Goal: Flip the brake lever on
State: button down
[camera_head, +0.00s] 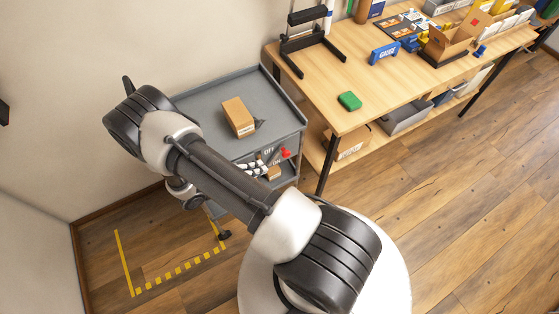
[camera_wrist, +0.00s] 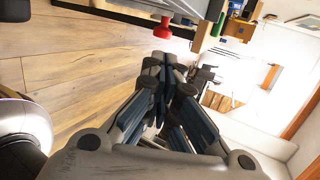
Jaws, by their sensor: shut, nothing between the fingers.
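The brake lever has a red knob (camera_head: 286,153) at the right end of the grey cart, beside ON and OFF lettering. In the wrist view the red knob (camera_wrist: 176,29) hangs at the top, just beyond my fingertips and apart from them. My gripper (camera_wrist: 165,68) is shut and empty, its fingertips pointing toward the knob. In the head view my own arm crosses in front of the cart, and my gripper cannot be made out there. The lever's exact setting is hard to tell.
The grey cart (camera_head: 188,103) carries a cardboard box (camera_head: 238,117) on top. Yellow floor tape (camera_head: 124,262) marks a spot at lower left. Wooden floor is clear at lower right.

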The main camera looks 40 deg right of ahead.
jog(key=b+x, duration=0.2)
jog(key=x, duration=0.8)
jog(key=shift+d, duration=0.2)
jog(key=shift+f, duration=0.1)
